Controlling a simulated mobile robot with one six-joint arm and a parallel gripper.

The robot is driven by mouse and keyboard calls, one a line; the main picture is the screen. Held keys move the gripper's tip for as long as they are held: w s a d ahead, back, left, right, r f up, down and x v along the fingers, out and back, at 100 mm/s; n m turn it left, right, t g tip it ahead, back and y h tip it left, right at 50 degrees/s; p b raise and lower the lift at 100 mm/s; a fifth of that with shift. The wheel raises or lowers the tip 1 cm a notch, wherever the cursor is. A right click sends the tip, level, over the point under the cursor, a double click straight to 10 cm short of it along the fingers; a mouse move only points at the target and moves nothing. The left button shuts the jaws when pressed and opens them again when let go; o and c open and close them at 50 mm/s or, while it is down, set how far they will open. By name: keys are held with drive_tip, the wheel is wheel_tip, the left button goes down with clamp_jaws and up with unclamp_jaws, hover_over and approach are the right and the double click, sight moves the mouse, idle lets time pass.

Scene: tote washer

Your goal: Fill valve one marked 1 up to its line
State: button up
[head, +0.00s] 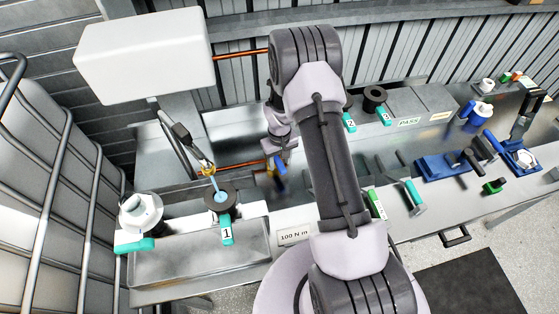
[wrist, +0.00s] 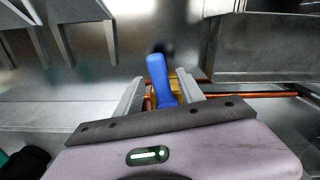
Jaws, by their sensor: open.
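The teal tag marked 1 (head: 226,232) hangs at the front of a black round cup (head: 229,203) on the bench, left of my arm. A light-blue streak (head: 216,187) runs from a brass spout (head: 207,170) down into the cup; its fill line cannot be made out. A blue valve handle (head: 280,166) stands behind the bench front, on copper pipework; it also shows in the wrist view (wrist: 158,76). My gripper (wrist: 160,90) is open, with one finger on each side of the blue handle. Whether a finger touches it cannot be told.
A white fitting (head: 141,211) stands left of the cup. A white box (head: 146,55) overhangs the back left. Black round parts (head: 375,98) with numbered tags sit right of my arm. Blue fixtures (head: 440,166) and small parts crowd the right bench.

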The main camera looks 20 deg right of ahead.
clamp_jaws()
idle(1.3)
